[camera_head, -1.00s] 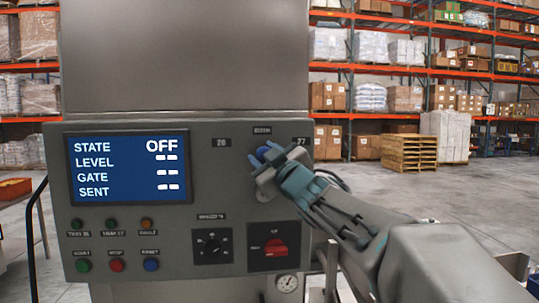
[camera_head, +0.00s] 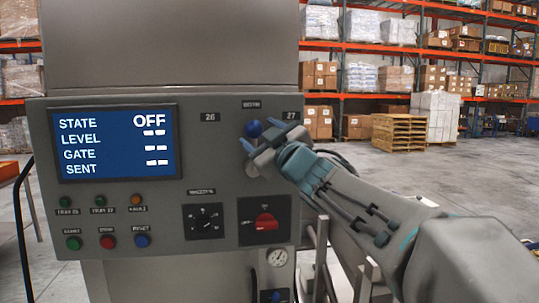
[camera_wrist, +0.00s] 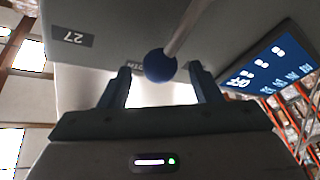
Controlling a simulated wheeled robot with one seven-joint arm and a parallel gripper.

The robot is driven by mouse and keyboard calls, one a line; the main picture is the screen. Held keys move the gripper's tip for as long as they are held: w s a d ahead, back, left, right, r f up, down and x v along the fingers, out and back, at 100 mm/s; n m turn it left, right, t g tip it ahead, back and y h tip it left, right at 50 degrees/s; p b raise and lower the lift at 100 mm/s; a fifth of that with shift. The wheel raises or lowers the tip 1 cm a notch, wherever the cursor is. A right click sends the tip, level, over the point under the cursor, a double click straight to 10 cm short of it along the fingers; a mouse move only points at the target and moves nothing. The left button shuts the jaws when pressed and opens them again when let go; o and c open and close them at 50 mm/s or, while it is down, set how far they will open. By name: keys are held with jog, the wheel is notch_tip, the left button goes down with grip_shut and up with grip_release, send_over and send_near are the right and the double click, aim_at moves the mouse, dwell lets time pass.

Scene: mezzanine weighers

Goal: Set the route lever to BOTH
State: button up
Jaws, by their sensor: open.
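The route lever has a blue ball knob (camera_head: 253,129) and stands upright below the middle label (camera_head: 252,104), between the labels 26 (camera_head: 210,117) and 27 (camera_head: 291,115). The middle label is too small to read surely. My gripper (camera_head: 260,136) is open at the lever, just below and right of the knob in the head view. In the wrist view the knob (camera_wrist: 160,66) shows between the open fingertips (camera_wrist: 162,72), with a gap on both sides. The pale lever rod (camera_wrist: 182,30) runs up from it.
The grey panel carries a blue screen (camera_head: 115,143) reading STATE OFF with dashes below. Several coloured buttons (camera_head: 107,241), a black dial (camera_head: 204,221) and a red rotary switch (camera_head: 265,223) sit below. A pallet stack (camera_head: 399,134) and racks stand far behind.

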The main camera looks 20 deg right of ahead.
jog(key=b+v, duration=0.1)
jog(key=v, duration=0.9)
jog(key=shift+f, duration=0.1)
notch_tip(320, 180, down, 20)
jog(key=s+d+m+g+h, duration=0.1)
jog(key=d+m+g+h, duration=0.1)
jog(key=m+g+h, duration=0.55)
jog(key=s+a+f+m+g+y, duration=0.1)
jog(key=s+a+f+g, duration=0.3)
jog(key=s+f, duration=0.3)
jog(key=s+a+f+g+y, duration=0.2)
jog(key=s+a+f+g, duration=0.2)
jog(key=s+f, duration=0.3)
notch_tip(320, 180, down, 3)
jog(key=shift+s+r+m+g, duration=0.2)
jog(key=shift+m+g, duration=0.15)
jog(key=shift+g, duration=0.4)
dwell(0.3)
